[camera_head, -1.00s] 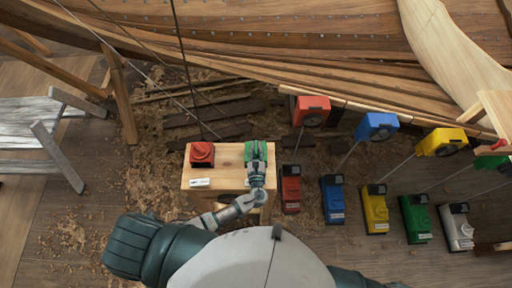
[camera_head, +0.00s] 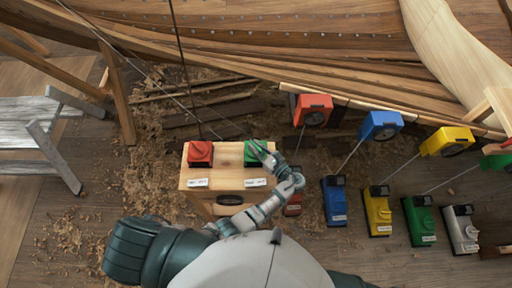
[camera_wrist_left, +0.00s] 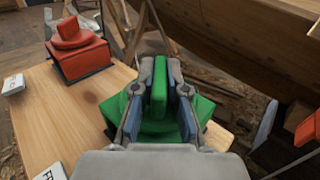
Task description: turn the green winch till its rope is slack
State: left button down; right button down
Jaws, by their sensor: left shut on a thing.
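The green winch (camera_head: 254,153) sits on the right part of a wooden box top, partly hidden by my left gripper (camera_head: 263,149). In the left wrist view the green winch (camera_wrist_left: 185,113) has an upright green handle (camera_wrist_left: 159,86) between the two fingers of my left gripper (camera_wrist_left: 160,72), which is shut on it. A thin rope (camera_head: 190,101) slants from the upper left toward the green winch and looks straight. Its end at the winch is hard to see. My right gripper is not in view.
A red winch (camera_head: 200,153) stands to the left on the same box (camera_head: 226,174); it also shows in the left wrist view (camera_wrist_left: 77,48). Several coloured units, including a green one (camera_head: 419,219), stand on the floor to the right. The wooden hull (camera_head: 300,45) spans the back.

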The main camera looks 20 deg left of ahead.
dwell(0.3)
pick_arm(q)
jog(key=c, duration=1.2)
grip_release()
jog(key=shift+d, duration=0.1)
notch_tip(320, 180, up, 10)
jog(key=shift+d+f, duration=0.1)
